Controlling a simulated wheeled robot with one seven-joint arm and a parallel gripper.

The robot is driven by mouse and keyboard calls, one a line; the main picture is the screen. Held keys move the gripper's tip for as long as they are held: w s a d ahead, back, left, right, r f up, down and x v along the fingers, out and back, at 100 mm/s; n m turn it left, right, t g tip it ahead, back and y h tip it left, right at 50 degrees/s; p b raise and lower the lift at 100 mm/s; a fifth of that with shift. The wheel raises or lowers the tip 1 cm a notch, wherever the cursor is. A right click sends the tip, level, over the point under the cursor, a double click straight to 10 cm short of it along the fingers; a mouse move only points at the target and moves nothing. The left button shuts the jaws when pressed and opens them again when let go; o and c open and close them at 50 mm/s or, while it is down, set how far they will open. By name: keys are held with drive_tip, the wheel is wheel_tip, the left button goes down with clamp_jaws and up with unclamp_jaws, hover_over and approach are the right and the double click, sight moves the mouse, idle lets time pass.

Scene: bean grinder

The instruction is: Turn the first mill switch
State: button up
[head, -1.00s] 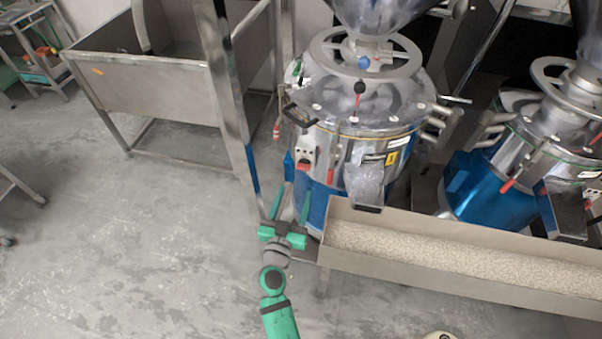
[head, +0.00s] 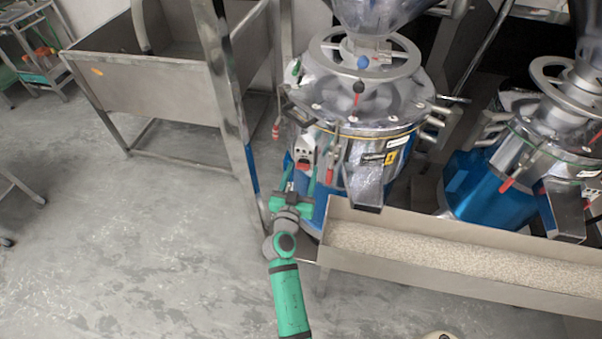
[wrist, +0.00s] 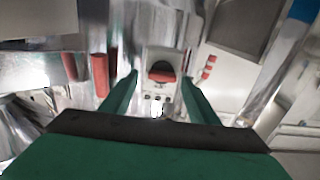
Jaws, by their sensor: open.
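The first mill (head: 345,135) is a shiny metal drum with a blue lower part. Its switch (head: 304,154) is a pale box with a red and dark part, on the front left of the drum. My gripper (head: 299,180) is open and empty, just below and in front of the switch. In the wrist view the gripper (wrist: 160,82) has its fingers apart, one on each side of the switch. I cannot tell whether they touch it.
A long metal trough (head: 460,264) with pale grains runs in front of the mills, right of my gripper. An outlet chute (head: 367,185) hangs over it. A steel post (head: 228,85) stands close on the left. A second mill (head: 500,190) is at the right. Floor is free at lower left.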

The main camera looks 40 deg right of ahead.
drive_tip(key=shift+a, duration=0.1)
drive_tip(key=c, duration=1.1)
drive_tip(key=shift+o, duration=0.3)
drive_tip(key=shift+n, duration=0.4)
drive_tip(key=n, duration=0.3)
drive_tip(key=shift+w+n, duration=0.1)
drive_tip(key=shift+n, duration=0.2)
drive_tip(key=n, duration=0.4)
drive_tip(key=shift+a+f, duration=0.1)
drive_tip(key=shift+f, duration=0.05)
drive_tip(key=n, duration=0.5)
drive_tip(key=shift+w, duration=0.15)
drive_tip(key=shift+f+n, duration=0.1)
drive_tip(key=shift+n, duration=2.2)
